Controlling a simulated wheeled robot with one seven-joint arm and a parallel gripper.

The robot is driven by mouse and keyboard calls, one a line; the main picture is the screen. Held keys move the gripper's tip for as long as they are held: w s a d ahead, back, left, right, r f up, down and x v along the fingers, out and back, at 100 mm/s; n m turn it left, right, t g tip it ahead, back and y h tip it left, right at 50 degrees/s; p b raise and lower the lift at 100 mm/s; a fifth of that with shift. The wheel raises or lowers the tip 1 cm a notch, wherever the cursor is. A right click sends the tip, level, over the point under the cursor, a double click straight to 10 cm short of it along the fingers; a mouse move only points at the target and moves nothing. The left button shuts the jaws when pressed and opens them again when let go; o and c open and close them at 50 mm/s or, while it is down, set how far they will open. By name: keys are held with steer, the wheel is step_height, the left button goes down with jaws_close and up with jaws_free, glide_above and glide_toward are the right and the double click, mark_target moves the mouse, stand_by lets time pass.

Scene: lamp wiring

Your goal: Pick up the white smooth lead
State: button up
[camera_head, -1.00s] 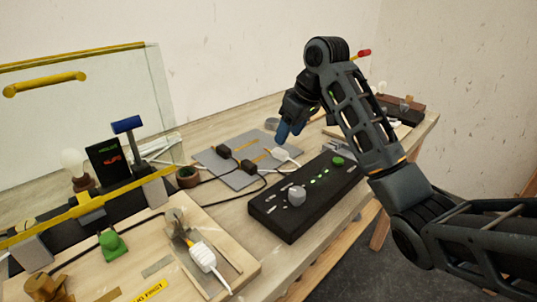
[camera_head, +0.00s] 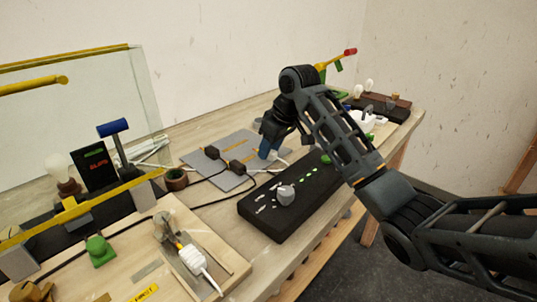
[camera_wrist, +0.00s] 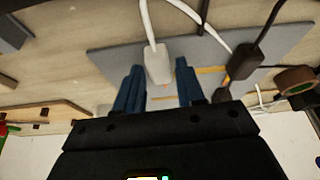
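A smooth white plug (camera_wrist: 157,62) on a white cable lies on the grey mat (camera_wrist: 112,60) in the wrist view. My gripper (camera_wrist: 159,66) is open, with one blue finger on each side of the plug and a visible gap to each. How far the fingertips are above the plug I cannot tell. In the head view my gripper (camera_head: 268,150) is low over the right part of the mat and hides most of this plug. Another white plug (camera_head: 193,257), with a ribbed look, sits in the wooden fixture at the lower left.
Two black plugs, one here (camera_head: 212,152), lie on the mat left of my gripper. A black control box (camera_head: 275,222) with a knob stands in front.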

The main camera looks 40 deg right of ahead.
jaws_close()
